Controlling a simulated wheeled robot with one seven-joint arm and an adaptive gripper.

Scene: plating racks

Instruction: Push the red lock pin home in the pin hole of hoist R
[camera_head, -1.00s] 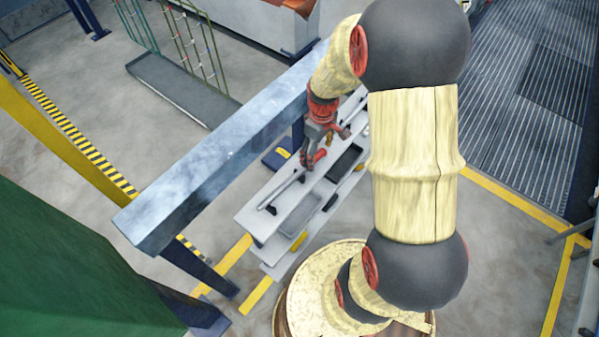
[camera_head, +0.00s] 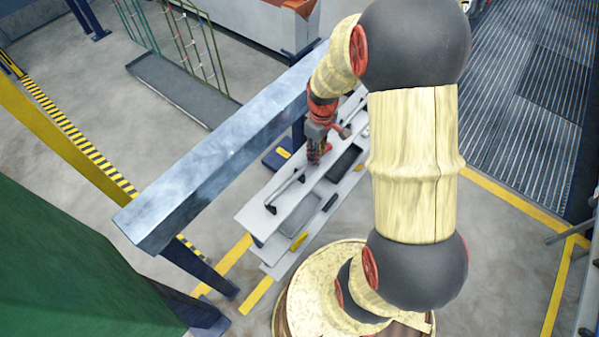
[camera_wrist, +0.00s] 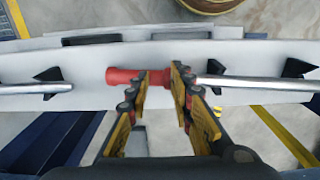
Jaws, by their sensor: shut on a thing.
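My gripper (camera_wrist: 161,84) has its yellow-lined fingers closed across the red grip (camera_wrist: 122,77) of a metal rod (camera_wrist: 255,83) in the wrist view. The grip's left end sticks out past the left finger. The bare rod runs right to a black cradle on a pale bench. In the head view my gripper (camera_head: 315,160) is down at the bench top, and it hides the grip. The rod (camera_head: 285,188) shows there beside it.
The pale bench (camera_head: 255,217) has dark and grey recesses along its right side. A second rod (camera_wrist: 20,89) lies left of the grip in the wrist view. A long steel beam (camera_head: 220,150) runs close by on the bench's left.

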